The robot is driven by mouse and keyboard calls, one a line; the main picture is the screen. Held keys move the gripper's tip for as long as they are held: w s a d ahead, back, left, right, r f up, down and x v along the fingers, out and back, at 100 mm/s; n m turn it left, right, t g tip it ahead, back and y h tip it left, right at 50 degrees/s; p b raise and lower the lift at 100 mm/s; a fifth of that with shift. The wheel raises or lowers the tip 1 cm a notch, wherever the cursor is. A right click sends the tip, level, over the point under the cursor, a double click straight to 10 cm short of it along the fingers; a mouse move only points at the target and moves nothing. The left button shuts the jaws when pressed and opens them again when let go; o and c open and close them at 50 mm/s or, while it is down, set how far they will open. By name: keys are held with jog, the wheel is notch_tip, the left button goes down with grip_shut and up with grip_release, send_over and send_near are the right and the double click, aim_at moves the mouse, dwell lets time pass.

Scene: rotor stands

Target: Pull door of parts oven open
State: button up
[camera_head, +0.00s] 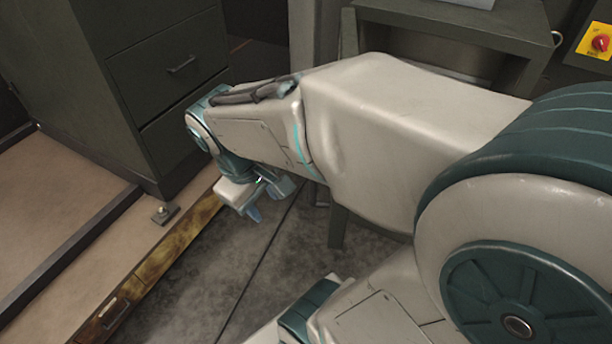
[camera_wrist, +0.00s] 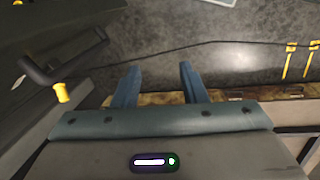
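My gripper (camera_head: 267,198) hangs at the end of my outstretched arm, low over the grey floor, to the right of a dark green cabinet. In the wrist view its two blue fingers (camera_wrist: 158,80) stand apart with nothing between them. A dark bar-like handle with a yellow end (camera_wrist: 61,92) shows at the left of the wrist view, to the left of the fingers and apart from them. I cannot tell whether it belongs to the parts oven. No oven door is clearly recognisable in either view, and my arm hides part of the scene.
The dark green cabinet (camera_head: 150,62) with drawer pulls stands at the left. A dark green bench (camera_head: 450,22) stands behind my arm. A red knob on a yellow plate (camera_head: 600,42) is at upper right. A worn yellow floor strip (camera_head: 165,255) runs past bare floor (camera_head: 225,275).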

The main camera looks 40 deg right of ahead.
jog(key=w+d+f+n+g+h+b, duration=0.2)
jog(key=w+d+f+n+h+b, duration=0.15)
jog(key=w+f+n+h, duration=0.3)
jog(key=w+d+f+n+g+h+b, duration=0.2)
jog(key=w+f+n+h+b, duration=0.2)
jog(key=f+n+h, duration=0.4)
jog(key=shift+m+h, duration=0.45)
jog(key=shift+m, duration=0.4)
jog(key=p+x, duration=0.1)
jog(key=x, duration=0.8)
jog(key=r+p+x, duration=0.1)
jog(key=x, duration=0.4)
jog(key=shift+w+r+p, duration=0.1)
jog(key=shift+w+p, duration=0.1)
jog(key=shift+p, duration=0.1)
